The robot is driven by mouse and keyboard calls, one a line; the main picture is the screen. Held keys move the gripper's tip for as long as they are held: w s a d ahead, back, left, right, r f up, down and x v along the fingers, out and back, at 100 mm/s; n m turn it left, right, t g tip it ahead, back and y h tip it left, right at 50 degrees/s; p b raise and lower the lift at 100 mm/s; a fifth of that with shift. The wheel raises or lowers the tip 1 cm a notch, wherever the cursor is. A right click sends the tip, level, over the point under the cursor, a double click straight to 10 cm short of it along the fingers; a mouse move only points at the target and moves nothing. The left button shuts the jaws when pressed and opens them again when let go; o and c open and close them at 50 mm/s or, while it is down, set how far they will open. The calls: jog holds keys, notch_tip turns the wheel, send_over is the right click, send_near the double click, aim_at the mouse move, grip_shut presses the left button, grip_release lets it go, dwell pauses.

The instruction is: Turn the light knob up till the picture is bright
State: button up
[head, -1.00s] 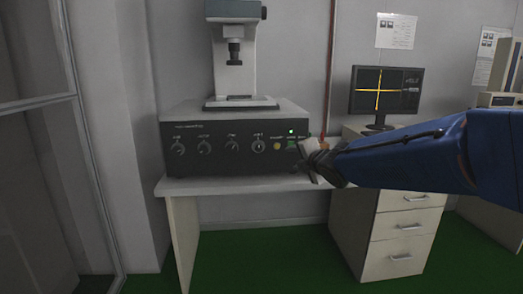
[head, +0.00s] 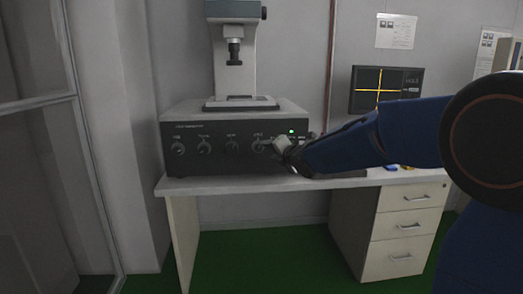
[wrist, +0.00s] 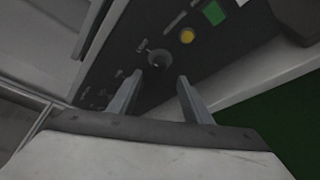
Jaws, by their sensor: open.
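The dark control box (head: 215,160) stands on the bench with a row of several knobs along its front. The rightmost knob (head: 258,146) is nearest my gripper (head: 274,149), and the gripper partly covers the panel right of it. The knob labels are too small to read. In the wrist view, a round dark knob (wrist: 158,59) lies just beyond and between the open fingers of my gripper (wrist: 156,88), which look apart from it. The monitor (head: 386,90) shows a bright yellow cross on a dark screen, partly hidden by my arm.
A microscope-like instrument (head: 234,60) stands on the box. A yellow button (wrist: 187,36) and a green switch (wrist: 214,13) sit beside the knob. A drawer cabinet (head: 405,222) stands at right. The bench top left of my gripper is mostly taken by the box.

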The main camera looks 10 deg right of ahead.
aim_at(260, 148)
jog(key=x, duration=0.8)
jog(key=shift+w+a+f, duration=0.1)
jog(key=shift+w+a, duration=0.05)
jog(key=shift+w, duration=0.25)
jog(key=c, duration=1.1)
